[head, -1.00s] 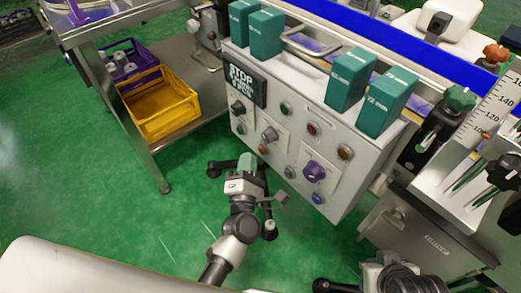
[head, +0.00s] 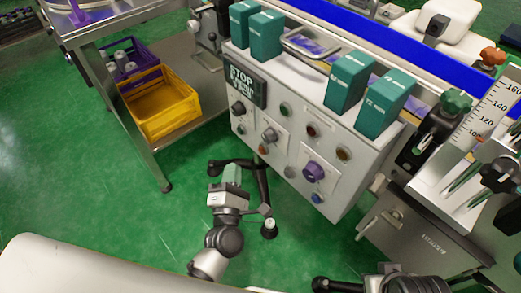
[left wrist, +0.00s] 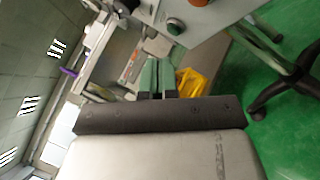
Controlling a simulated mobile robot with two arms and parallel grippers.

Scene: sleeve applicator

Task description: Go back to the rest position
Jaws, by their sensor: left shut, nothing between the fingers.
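My left gripper (head: 231,174) is in front of the grey control panel (head: 290,150), apart from it and over the green floor. Its green-tipped fingers are shut with nothing between them. In the left wrist view the two green fingers (left wrist: 157,77) lie side by side. My right gripper does not show; only a dark part of what appears to be my right arm shows at the bottom right of the head view.
A yellow crate (head: 160,103) sits on the steel shelf at left. A ruler fixture (head: 490,115) stands at right. Floor at left is clear.

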